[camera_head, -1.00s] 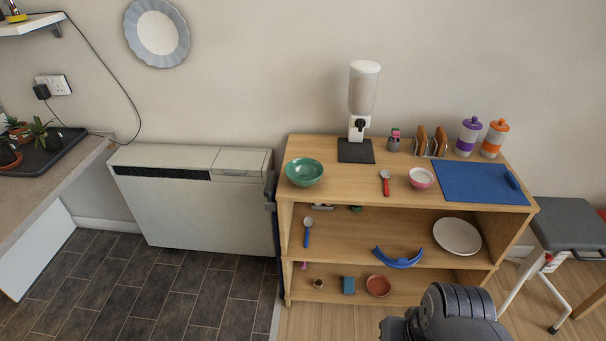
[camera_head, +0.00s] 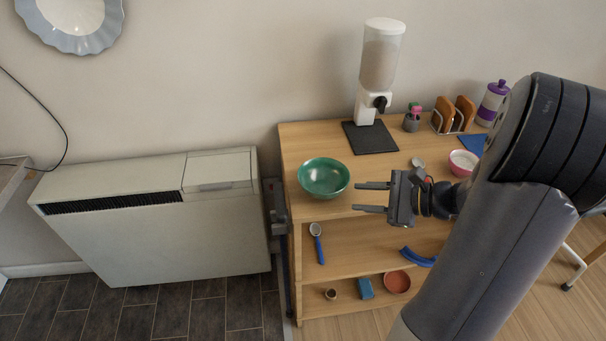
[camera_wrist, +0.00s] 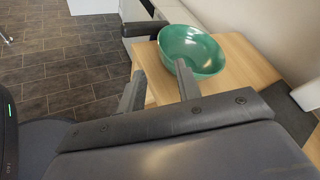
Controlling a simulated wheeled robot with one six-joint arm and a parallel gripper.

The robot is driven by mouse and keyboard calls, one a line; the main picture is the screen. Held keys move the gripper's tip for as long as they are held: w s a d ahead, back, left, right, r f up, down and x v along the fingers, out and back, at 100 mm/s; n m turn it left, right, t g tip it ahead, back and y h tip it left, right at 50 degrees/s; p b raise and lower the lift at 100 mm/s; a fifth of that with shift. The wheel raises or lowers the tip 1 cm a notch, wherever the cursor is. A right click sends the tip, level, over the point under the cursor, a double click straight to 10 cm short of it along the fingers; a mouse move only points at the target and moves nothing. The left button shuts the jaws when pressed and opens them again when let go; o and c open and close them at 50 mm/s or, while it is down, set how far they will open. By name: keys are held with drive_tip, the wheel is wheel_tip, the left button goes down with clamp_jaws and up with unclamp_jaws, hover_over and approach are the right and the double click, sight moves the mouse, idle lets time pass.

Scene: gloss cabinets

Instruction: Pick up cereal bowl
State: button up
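A green bowl (camera_head: 324,177) stands upright on the left end of the wooden shelf unit's top (camera_head: 304,213). It looks empty. My gripper (camera_head: 371,197) is just right of the bowl and points left toward it. Its two fingers are apart with nothing between them. In the wrist view the bowl (camera_wrist: 191,50) lies just beyond the fingertips (camera_wrist: 160,75), seemingly apart from them. A smaller pink and white bowl (camera_head: 462,163) sits further right on the top, partly hidden by my arm.
A cereal dispenser (camera_head: 380,70) stands on a dark mat (camera_head: 369,137) behind the bowl. A small plant pot (camera_head: 411,122) and toast rack (camera_head: 453,117) are to its right. A white heater (camera_head: 150,215) is left of the unit. Lower shelves hold a blue-handled spoon (camera_head: 317,243) and a red bowl (camera_head: 396,282).

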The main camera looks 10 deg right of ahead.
drive_tip(key=shift+x, duration=5.45)
drive_tip(key=shift+w+d+r, duration=0.1)
drive_tip(key=shift+w+r, duration=0.05)
drive_tip(key=shift+w, duration=0.05)
drive_tip(key=shift+c, duration=0.2)
clamp_jaws()
